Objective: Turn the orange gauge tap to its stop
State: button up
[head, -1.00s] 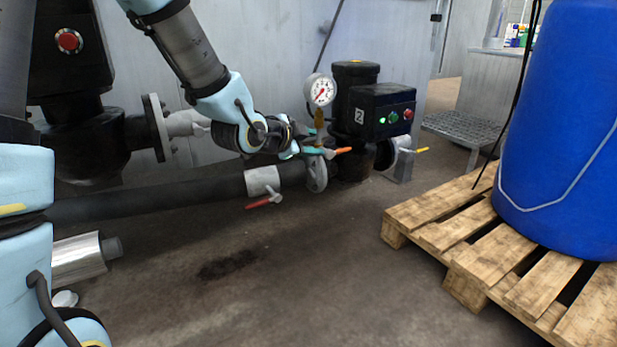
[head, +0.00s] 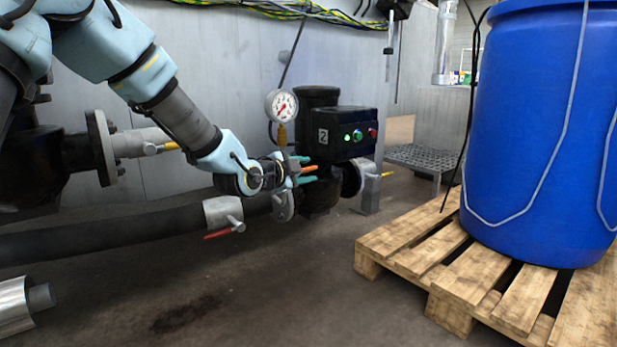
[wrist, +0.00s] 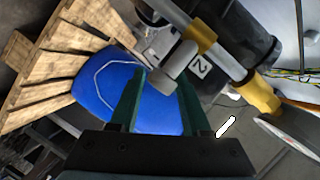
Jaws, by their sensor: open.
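The orange tap handle (head: 309,168) sticks out to the right below the pressure gauge (head: 282,106), on its brass stem. My gripper (head: 306,169) is open, with one teal finger above the handle and one below it in the head view. Whether either finger touches it I cannot tell. In the wrist view my gripper (wrist: 158,105) has its fingers apart, with a grey fitting (wrist: 180,60) near their tips. The gauge (wrist: 288,135) is at the lower right there.
A black box (head: 345,133) with lit buttons stands just right of my gripper. A red lever (head: 223,233) is on the lower pipe, a yellow one (head: 386,174) further right. A blue barrel (head: 530,120) stands on a wooden pallet (head: 400,241). The floor in front is clear.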

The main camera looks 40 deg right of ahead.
jog(key=shift+x, duration=0.95)
grip_shut()
dwell(0.8)
